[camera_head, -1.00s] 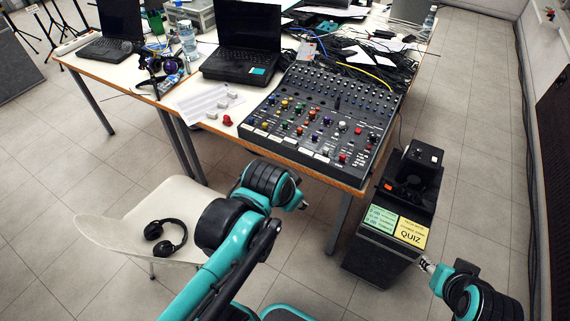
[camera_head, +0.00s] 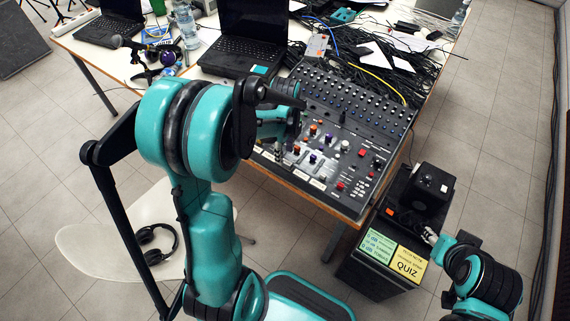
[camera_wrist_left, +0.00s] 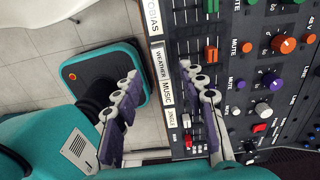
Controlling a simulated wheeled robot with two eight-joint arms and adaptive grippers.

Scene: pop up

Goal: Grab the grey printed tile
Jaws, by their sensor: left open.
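Pale printed label tiles lie in a row along the front edge of the mixing console (camera_head: 345,170). In the left wrist view one reads WEATHER (camera_wrist_left: 162,63), with MUSIC (camera_wrist_left: 167,92) and JINGLE (camera_wrist_left: 171,121) beside it. I cannot tell which one counts as grey. My left gripper (camera_wrist_left: 158,72) is open and empty, its two fingers above the console's front edge, one on either side of the tile row. In the head view my left arm hides much of that gripper. My right gripper (camera_head: 431,237) is beside the black stand, its jaws too small to read.
The black stand (camera_head: 375,275) carries green and yellow signs and a black device (camera_head: 424,193). A laptop (camera_head: 245,45) and tangled cables (camera_head: 385,60) lie behind the console. A white chair (camera_head: 95,245) with headphones (camera_head: 157,242) stands in front of the table.

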